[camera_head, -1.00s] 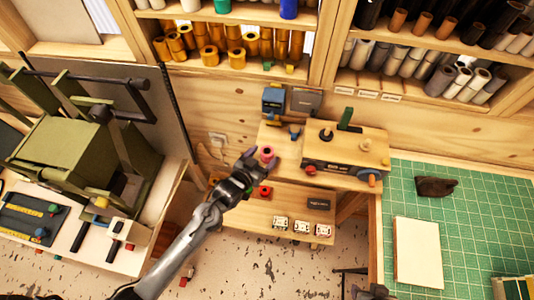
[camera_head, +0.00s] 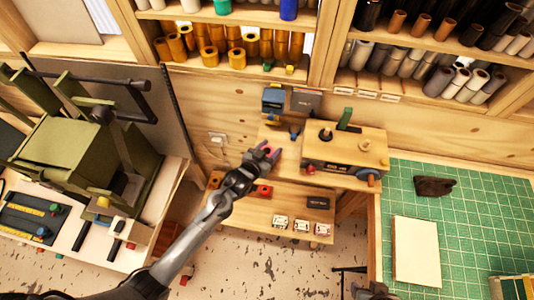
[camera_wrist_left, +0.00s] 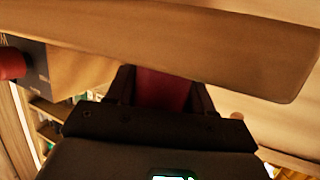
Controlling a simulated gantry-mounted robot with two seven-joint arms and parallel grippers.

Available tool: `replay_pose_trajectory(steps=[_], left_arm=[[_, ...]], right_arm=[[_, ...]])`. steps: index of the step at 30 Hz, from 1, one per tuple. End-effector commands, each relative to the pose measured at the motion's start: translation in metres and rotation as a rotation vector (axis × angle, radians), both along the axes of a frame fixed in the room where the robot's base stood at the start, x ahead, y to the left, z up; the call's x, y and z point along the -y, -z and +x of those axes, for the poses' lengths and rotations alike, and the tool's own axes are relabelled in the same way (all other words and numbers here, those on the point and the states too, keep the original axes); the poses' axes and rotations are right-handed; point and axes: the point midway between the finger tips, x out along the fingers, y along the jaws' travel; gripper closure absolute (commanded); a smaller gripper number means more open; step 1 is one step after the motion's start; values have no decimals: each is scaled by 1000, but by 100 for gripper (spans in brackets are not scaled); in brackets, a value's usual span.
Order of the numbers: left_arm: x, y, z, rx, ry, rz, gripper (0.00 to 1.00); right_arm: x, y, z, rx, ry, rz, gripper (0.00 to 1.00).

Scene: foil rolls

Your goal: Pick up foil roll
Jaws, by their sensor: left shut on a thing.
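My left gripper (camera_head: 264,153) is at the left end of the wooden bench with the small machine, in the head view. It is shut on the foil roll, of which a small pinkish part (camera_head: 272,153) shows at the fingertips. In the left wrist view the dark fingers (camera_wrist_left: 162,92) stand on both sides of a dark red surface (camera_wrist_left: 163,88), which looks like the roll. The rest of the roll is hidden by the gripper and the wooden board above.
The machine (camera_head: 340,152) stands just right of my left gripper. A blue box (camera_head: 273,99) stands behind it. A lower shelf (camera_head: 262,216) holds small items. A green cutting mat (camera_head: 470,225) lies at the right. Shelves of rolls line the back wall.

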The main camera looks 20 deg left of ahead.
Motion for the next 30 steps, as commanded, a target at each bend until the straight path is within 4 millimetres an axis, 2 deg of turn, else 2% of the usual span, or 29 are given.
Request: replay_pose_trajectory(steps=[2,3,14,19,22,30], left_arm=[[0,0,0,1,0,0,80],[0,0,0,1,0,0,85],[0,-6,0,2,0,0,85],[0,-23,0,4,0,0,85],[0,-40,0,6,1,0,85],[54,-72,-12,3,2,-5,85]], right_arm=[[1,0,0,-1,-2,-3,57],[1,0,0,0,-3,-4,57],[1,1,0,0,-3,-4,57],[0,3,0,-1,-1,-1,57],[0,6,0,0,1,1,57],[-2,16,0,0,5,8,57]])
